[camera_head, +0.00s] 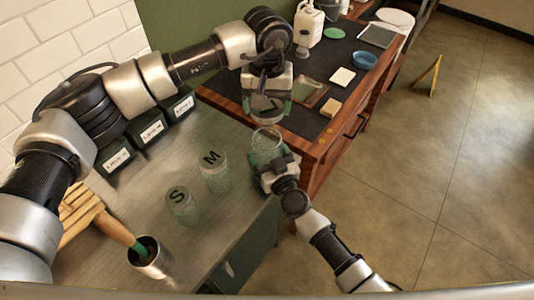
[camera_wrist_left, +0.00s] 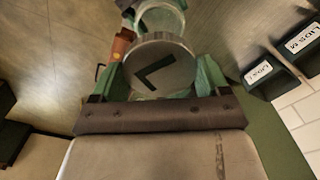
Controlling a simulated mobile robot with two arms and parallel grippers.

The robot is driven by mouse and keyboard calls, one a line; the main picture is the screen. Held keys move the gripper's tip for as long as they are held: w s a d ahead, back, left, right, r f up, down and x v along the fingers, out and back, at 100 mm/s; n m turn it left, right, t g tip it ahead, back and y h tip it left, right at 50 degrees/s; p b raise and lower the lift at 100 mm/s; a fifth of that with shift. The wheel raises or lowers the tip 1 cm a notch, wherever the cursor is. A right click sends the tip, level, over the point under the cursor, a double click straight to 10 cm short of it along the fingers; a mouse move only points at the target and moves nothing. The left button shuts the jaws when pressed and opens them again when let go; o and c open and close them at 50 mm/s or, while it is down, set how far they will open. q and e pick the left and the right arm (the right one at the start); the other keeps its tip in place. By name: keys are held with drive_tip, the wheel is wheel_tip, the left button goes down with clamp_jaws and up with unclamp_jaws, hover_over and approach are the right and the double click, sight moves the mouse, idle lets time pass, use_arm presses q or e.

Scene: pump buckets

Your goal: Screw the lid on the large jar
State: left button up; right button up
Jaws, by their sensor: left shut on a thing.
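My left gripper (camera_head: 266,108) is shut on the large lid (camera_wrist_left: 157,66), a round disc marked L, seen between its green fingers in the left wrist view. The lid also shows in the head view (camera_head: 265,101). The large jar (camera_head: 267,138) is clear glass with its open mouth facing up. The lid is apart from the jar, on its far side in the head view. The jar's mouth also shows past the lid in the left wrist view (camera_wrist_left: 160,20). My right gripper (camera_head: 272,163) is at the jar's near side, seemingly closed around it; its fingers are partly hidden.
Jars marked M (camera_head: 214,178) and S (camera_head: 181,205) stand on the grey counter (camera_head: 225,225). Dark labelled bins (camera_head: 150,130) line the wall. A wooden desk (camera_head: 318,152) holds small items.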

drive_tip(key=shift+c, duration=1.1)
use_arm(q)
hover_over(267, 129)
drive_tip(key=s, duration=0.3)
drive_tip(key=shift+f, duration=2.45)
drive_tip(key=shift+f, duration=0.15)
drive_tip(key=shift+f, duration=0.75)
drive_tip(key=shift+f, duration=0.6)
use_arm(e)
drive_tip(key=c, duration=0.5)
use_arm(q)
drive_tip(key=m, duration=0.4)
use_arm(e)
drive_tip(key=shift+o, duration=0.2)
use_arm(q)
drive_tip(key=m, duration=0.5)
drive_tip(key=shift+m, duration=0.4)
